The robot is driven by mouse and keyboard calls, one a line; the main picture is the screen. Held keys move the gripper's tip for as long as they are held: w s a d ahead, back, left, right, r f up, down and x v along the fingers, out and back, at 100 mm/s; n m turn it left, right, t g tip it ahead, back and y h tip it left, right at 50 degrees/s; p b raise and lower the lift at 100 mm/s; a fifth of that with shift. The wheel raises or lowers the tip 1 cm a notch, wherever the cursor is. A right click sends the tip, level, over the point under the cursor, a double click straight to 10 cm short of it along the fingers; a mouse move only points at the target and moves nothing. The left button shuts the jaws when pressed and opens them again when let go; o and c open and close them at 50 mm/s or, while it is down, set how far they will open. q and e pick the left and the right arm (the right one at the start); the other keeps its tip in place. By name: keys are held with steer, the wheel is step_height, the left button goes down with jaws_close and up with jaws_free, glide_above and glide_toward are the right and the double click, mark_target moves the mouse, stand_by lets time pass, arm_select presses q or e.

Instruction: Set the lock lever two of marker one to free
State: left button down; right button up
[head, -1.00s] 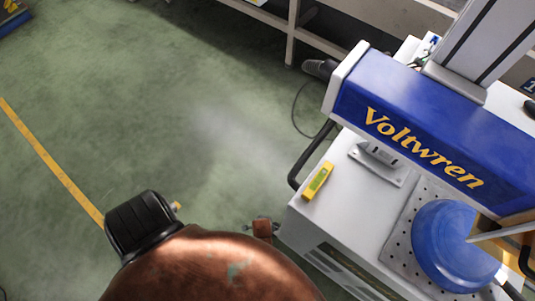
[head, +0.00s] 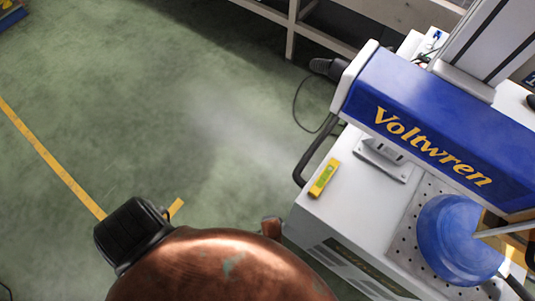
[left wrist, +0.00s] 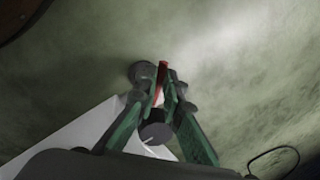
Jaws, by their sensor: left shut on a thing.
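The marker is a machine with a blue Voltwren head (head: 440,130) over a white cabinet (head: 312,205), at the right of the head view. A pale corner, likely its cabinet (left wrist: 75,140), shows at the lower left of the left wrist view. There my left gripper (left wrist: 164,92) is shut with a narrow red lever (left wrist: 162,72) between its green-sided fingers. A dark round part (left wrist: 155,133) lies beyond the fingers, partly hidden. Lever and left fingers are not clearly visible in the head view. No right gripper fingers show.
A yellow level (head: 323,178) lies on the cabinet top. A blue round object (head: 455,240) sits on a perforated plate (head: 408,215). A black handle (head: 310,155) and cable stick out at the cabinet's side. Green floor with a yellow line (head: 50,160) is open to the left.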

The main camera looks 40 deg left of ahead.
arm_select(q)
steer(key=c, duration=2)
jaws_free()
steer(key=shift+c, duration=0.2)
steer(key=shift+a, duration=0.1)
